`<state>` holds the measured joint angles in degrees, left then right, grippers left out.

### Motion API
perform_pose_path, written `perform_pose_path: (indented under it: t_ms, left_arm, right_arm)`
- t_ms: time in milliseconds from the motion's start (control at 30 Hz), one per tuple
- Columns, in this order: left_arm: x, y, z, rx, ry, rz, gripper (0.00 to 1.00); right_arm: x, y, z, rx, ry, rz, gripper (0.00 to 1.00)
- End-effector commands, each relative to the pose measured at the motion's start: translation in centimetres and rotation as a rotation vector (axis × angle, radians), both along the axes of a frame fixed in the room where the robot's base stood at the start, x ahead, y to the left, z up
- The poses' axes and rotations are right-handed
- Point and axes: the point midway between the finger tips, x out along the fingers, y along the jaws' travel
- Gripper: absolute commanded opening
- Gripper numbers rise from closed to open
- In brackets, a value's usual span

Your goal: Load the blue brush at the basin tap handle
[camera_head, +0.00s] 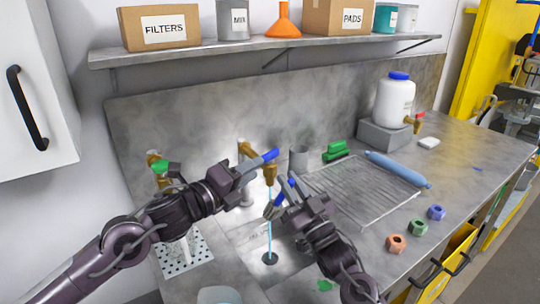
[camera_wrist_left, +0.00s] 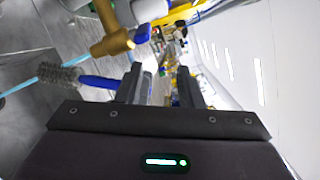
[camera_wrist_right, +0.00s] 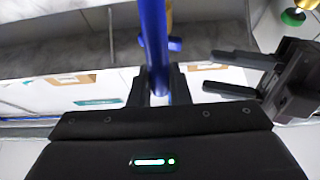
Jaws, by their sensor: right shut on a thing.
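The brush has a blue handle and grey bristles (camera_wrist_left: 57,76). My right gripper (camera_wrist_right: 158,85) is shut on its blue handle (camera_wrist_right: 154,40). In the head view the bristles (camera_head: 272,211) overlap the thin blue water stream below the brass basin tap (camera_head: 270,172); whether they touch it I cannot tell. The tap's blue handle (camera_head: 266,158) is beside my left gripper's fingertips. In the left wrist view the brass tap (camera_wrist_left: 112,40) and blue tap handle (camera_wrist_left: 142,33) are left of and beyond the fingers. My left gripper (camera_wrist_left: 161,82) is open and empty.
A second tap with a green handle (camera_head: 166,168) stands left, partly behind my left arm. Coloured nuts (camera_head: 396,243) lie on the right counter. A shelf (camera_head: 270,48) runs above.

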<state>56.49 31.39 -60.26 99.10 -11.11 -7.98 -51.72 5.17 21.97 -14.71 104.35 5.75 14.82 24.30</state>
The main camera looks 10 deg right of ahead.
Motion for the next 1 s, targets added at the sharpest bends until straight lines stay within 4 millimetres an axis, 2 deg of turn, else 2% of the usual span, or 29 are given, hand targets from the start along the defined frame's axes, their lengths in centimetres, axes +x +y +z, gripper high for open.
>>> perform_pose_path:
  t_ms: [200, 433, 600, 733, 1000]
  left_arm:
    - [0.4, 1.2, -0.5, 0.333, -0.459, 0.013, 0.34]
    - [0.8, 2.6, -1.0, 0.582, -0.795, 0.028, 0.34]
    - [1.0, 3.0, -1.2, 0.659, -0.897, 0.031, 0.34]
    - [1.6, 2.3, -1.2, 0.67, -0.914, 0.031, 0.34]
    - [4.6, -2.0, -1.2, 0.667, -0.912, 0.029, 0.34]
  right_arm:
    - [0.0, 0.0, 0.0, 0.0, -0.001, 0.0, 0.0]
    - [0.0, 0.0, 0.0, 0.0, -0.001, 0.0, 0.0]
    - [0.0, 0.0, 0.0, 0.0, -0.001, 0.0, 0.0]
    - [0.0, 0.0, 0.0, 0.0, -0.001, 0.0, 0.0]
    - [0.0, 0.0, 0.0, 0.0, -0.001, 0.0, 0.0]
